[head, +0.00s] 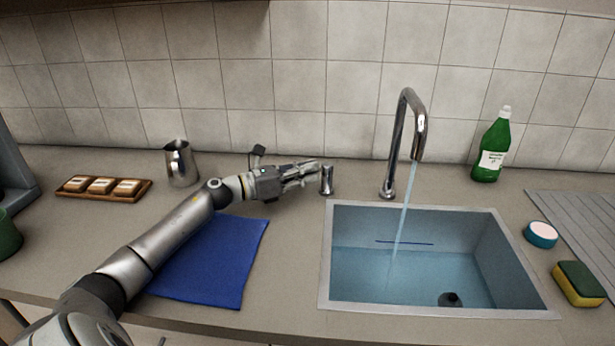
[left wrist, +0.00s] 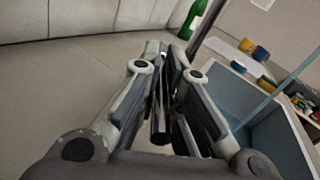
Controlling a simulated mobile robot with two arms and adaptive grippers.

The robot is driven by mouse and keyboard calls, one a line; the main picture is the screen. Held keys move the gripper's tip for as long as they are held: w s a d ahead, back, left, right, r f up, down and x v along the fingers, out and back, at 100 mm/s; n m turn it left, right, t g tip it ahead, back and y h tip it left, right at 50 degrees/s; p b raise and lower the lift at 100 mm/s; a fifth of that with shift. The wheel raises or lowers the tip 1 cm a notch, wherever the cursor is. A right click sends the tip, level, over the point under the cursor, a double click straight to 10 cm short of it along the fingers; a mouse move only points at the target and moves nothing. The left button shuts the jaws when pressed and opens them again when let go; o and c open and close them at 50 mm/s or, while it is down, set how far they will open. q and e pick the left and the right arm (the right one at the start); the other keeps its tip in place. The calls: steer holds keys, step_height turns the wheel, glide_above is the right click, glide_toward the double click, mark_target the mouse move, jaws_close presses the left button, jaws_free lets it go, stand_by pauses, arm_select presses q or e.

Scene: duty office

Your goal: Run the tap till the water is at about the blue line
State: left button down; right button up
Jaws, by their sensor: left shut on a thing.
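The chrome tap (head: 419,140) stands behind the sink, and a stream of water (head: 403,215) runs from its spout into the basin. The sink (head: 325,262) holds water (head: 375,272). Its surface meets the back wall a little below the short blue line (head: 404,243). The tap's small chrome handle (head: 327,182) stands on the counter left of the sink. My left gripper (head: 318,175) reaches in from the left and is shut on this handle. The gripper's fingers also fill the middle of the left wrist view (left wrist: 165,105). My right gripper is not in view.
A green bottle (head: 492,150), a round blue-and-white tub (head: 541,234) and a sponge (head: 578,284) stand right of the tap and sink. A metal jug (head: 180,163), a wooden tray (head: 144,191) and a blue cloth (head: 215,265) are on the left. A dark plug (head: 450,299) shows in the basin.

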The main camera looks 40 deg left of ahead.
arm_select(q)
steer(key=shift+a+r, duration=0.15)
steer(key=shift+r, duration=0.25)
steer(key=c, duration=1.5)
jaws_free()
steer(key=shift+w, duration=0.15)
steer(key=shift+c, duration=0.2)
steer(key=shift+f, duration=0.2)
steer(key=shift+s+a+f, duration=0.15)
steer(key=shift+s, duration=0.35)
steer(key=shift+v, duration=5.55)
